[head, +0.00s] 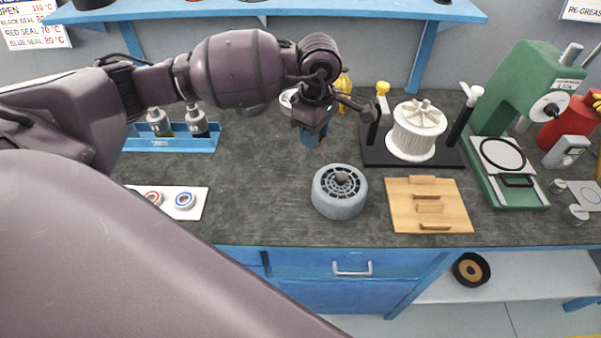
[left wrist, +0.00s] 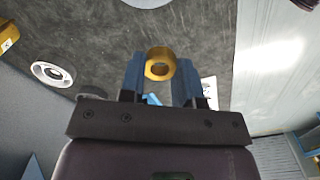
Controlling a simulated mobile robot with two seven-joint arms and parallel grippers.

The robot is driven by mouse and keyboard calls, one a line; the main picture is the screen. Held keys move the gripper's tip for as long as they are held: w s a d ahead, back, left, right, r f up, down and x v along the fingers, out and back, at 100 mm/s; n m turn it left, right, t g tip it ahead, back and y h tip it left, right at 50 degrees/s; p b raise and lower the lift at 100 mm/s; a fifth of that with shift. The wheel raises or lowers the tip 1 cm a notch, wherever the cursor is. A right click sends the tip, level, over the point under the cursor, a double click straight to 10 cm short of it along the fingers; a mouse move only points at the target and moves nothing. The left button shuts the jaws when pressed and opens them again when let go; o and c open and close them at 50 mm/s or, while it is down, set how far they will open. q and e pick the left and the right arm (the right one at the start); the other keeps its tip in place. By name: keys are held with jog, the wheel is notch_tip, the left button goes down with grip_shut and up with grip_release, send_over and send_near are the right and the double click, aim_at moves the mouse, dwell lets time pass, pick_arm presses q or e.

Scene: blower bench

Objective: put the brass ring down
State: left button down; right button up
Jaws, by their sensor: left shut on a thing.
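The brass ring (left wrist: 160,64) shows in the left wrist view between the tips of two blue fingers. My left gripper (left wrist: 161,75) is shut on it. In the head view my left gripper (head: 313,137) hangs above the middle of the dark bench, behind the round grey blower housing (head: 340,205). I cannot make out the ring in the head view; the gripper hides it. My right gripper is in neither view.
A wooden board (head: 455,205) lies right of the housing. A black stand with a white rotor (head: 415,130) is behind it. A white mat (head: 140,208) with two rings lies left; a blue bottle tray (head: 170,144) stands behind it. A green press (head: 530,95) is at right.

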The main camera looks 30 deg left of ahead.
pick_arm(q)
jog(key=n, duration=0.2)
jog(key=a+n, duration=0.1)
jog(key=shift+w+a+r+n, duration=0.1)
jog(key=shift+w+n, duration=0.2)
jog(key=shift+n, duration=0.1)
jog(key=a+n, duration=0.1)
jog(key=n, duration=0.3)
jog(key=r+n, duration=0.2)
jog(key=n, duration=2.1)
send_over(290, 173)
notch_tip(290, 173, down, 17)
jog(key=shift+f+b, duration=0.1)
jog(key=shift+b, duration=0.8)
notch_tip(290, 173, down, 2)
jog(key=shift+s+f, duration=0.1)
jog(key=shift+f, duration=0.45)
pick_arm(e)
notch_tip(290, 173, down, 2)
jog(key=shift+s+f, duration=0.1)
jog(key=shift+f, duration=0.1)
